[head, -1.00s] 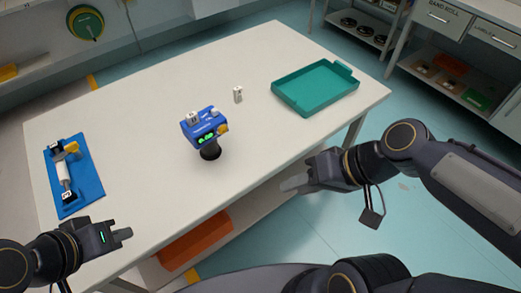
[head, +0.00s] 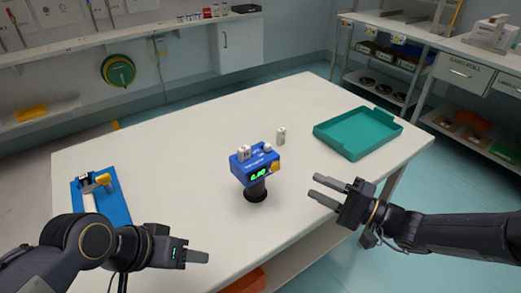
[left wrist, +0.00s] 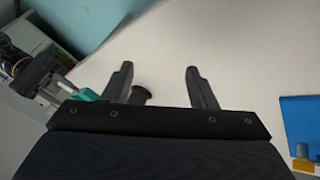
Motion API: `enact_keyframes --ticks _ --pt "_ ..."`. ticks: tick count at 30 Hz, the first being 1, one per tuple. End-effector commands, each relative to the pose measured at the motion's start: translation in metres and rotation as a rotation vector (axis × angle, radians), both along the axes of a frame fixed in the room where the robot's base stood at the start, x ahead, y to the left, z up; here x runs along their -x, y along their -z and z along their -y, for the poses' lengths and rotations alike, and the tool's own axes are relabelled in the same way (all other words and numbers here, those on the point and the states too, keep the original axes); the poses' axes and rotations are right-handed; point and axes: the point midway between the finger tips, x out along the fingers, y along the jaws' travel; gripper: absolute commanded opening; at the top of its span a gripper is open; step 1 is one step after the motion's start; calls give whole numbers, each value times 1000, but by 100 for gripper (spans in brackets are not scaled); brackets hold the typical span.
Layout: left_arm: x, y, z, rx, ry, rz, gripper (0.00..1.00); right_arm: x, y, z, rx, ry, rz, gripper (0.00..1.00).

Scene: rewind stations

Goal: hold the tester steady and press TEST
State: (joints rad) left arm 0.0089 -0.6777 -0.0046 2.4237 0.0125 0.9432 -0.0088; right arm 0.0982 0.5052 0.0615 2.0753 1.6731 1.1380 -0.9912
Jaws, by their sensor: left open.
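The tester (head: 257,165) is a blue box with a green lit display and an orange-yellow knob, upright on a black stand (head: 256,192) near the middle of the white table. A TEST label is too small to read. My right gripper (head: 319,189) is open and empty, to the right of the tester and apart from it. My left gripper (head: 200,257) is at the table's front left, apart from the tester. Its two fingers stand apart with nothing held between them in the left wrist view (left wrist: 158,80). A dark round piece (left wrist: 140,95), probably the stand, shows beyond them.
A teal tray (head: 357,155) lies at the table's right. A blue mat (head: 115,206) with a yellow-handled tool lies at the left, partly behind my left arm. The table's far middle is clear.

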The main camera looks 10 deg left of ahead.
Motion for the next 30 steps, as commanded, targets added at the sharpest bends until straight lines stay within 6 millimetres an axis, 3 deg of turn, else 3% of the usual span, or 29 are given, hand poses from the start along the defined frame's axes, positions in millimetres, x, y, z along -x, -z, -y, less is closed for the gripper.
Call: enact_keyframes --ticks 1,9,15,21,25,30 --pt "-10 -9 -2 -17 39 -13 59 0 0 0 1 0 0 36" --pt "-88 -63 -9 -175 324 -111 91 0 0 0 1 -1 0 36" --pt "-154 -88 5 -309 526 -191 91 1 0 0 2 -1 -1 36" --pt "-206 -98 32 -424 678 -262 91 1 0 0 2 -1 -1 36" --pt "-225 -100 46 -471 734 -291 91 1 0 0 2 -1 -1 36" --pt "-234 -98 53 -498 765 -308 91 1 0 0 2 -1 -1 36"
